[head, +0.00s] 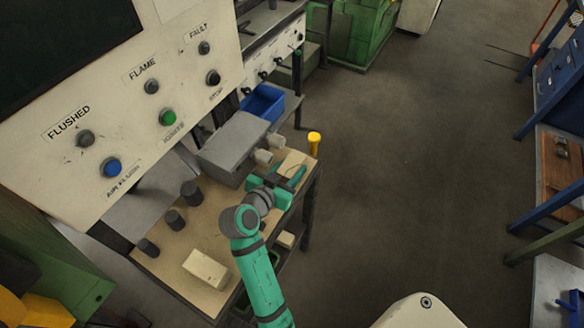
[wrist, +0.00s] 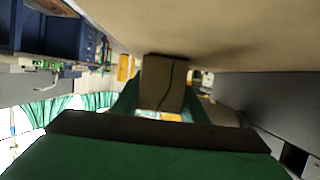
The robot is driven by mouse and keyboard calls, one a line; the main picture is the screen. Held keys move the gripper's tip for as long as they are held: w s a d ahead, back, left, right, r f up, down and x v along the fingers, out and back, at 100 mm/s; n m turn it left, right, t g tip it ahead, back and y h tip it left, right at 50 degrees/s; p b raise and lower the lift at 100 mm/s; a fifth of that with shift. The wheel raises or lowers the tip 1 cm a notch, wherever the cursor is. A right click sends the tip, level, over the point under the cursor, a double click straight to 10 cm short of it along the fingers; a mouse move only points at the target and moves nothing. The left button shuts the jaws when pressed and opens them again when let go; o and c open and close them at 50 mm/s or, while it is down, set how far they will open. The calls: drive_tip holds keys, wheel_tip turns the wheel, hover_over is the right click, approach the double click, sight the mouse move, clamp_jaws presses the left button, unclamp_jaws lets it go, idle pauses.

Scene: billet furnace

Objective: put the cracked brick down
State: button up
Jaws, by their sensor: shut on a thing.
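The cracked brick (wrist: 163,84) is between the green fingers of my gripper (wrist: 158,104) in the wrist view, with a dark crack running down its face. My gripper (head: 279,181) is shut on it. In the head view the gripper is over the right end of the wooden bench top (head: 225,218). A pale block (head: 294,160) shows just beyond the fingers there and looks like the held brick. In the wrist view a beige surface lies close along the brick's upper side; I cannot tell whether they touch.
Another cream brick (head: 205,269) lies at the bench's near end. Several dark cylinders (head: 174,220) stand along its left side. A grey box (head: 233,148) with pale cylinders and a yellow cup (head: 314,143) are close to the gripper. The floor (head: 410,170) to the right is clear.

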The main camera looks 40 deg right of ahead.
drive_tip(key=o, duration=1.3)
drive_tip(key=shift+f, duration=0.1)
drive_tip(key=shift+w, duration=0.1)
drive_tip(key=v, duration=1.2)
